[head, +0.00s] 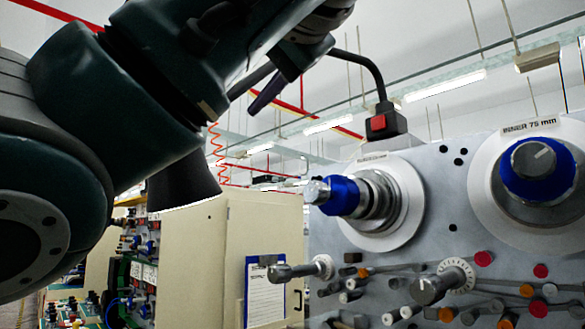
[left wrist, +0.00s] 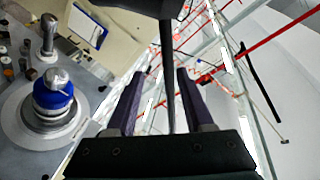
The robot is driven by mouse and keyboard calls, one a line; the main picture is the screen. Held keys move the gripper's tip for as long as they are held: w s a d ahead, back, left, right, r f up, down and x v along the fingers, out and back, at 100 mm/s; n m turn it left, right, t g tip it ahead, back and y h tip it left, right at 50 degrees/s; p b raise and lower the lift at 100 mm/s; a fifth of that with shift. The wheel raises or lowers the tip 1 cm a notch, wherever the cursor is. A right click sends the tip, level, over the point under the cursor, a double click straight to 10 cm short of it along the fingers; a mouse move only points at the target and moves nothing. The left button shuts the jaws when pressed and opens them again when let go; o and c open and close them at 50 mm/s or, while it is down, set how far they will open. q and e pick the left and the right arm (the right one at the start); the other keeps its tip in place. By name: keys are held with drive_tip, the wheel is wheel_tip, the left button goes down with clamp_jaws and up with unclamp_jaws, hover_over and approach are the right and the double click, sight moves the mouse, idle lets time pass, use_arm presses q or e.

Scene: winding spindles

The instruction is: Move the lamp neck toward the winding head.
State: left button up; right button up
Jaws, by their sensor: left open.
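The lamp's black neck (head: 372,72) rises from a base with a red switch (head: 378,122) on top of the grey machine and arches left behind my left gripper (head: 258,98). Its dark cone shade (head: 183,182) hangs at the left, partly hidden by my arm. In the left wrist view the neck (left wrist: 168,75) runs between the two purple fingers of my left gripper (left wrist: 159,74), which is open with gaps on both sides. A winding head with a blue collar (head: 343,195) sits on the machine face, right of and below the shade. My right gripper is not in view.
A second blue-collared spindle (head: 535,168), under an "INNER 75 mm" label, is at the right. Knobs and pegs (head: 430,288) stick out below. A cream cabinet (head: 215,255) with a blue clipboard (head: 265,290) stands left of the machine. Space before the upper machine edge looks clear.

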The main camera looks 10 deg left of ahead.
use_arm(q)
drive_tip(key=r+p+x, duration=0.1)
drive_tip(key=p+x, duration=0.8)
drive_tip(key=shift+a+r+y, duration=0.2)
drive_tip(key=shift+a+y, duration=0.1)
drive_tip(key=shift+a, duration=0.15)
drive_tip(key=shift+w, duration=0.1)
clamp_jaws()
idle(1.0)
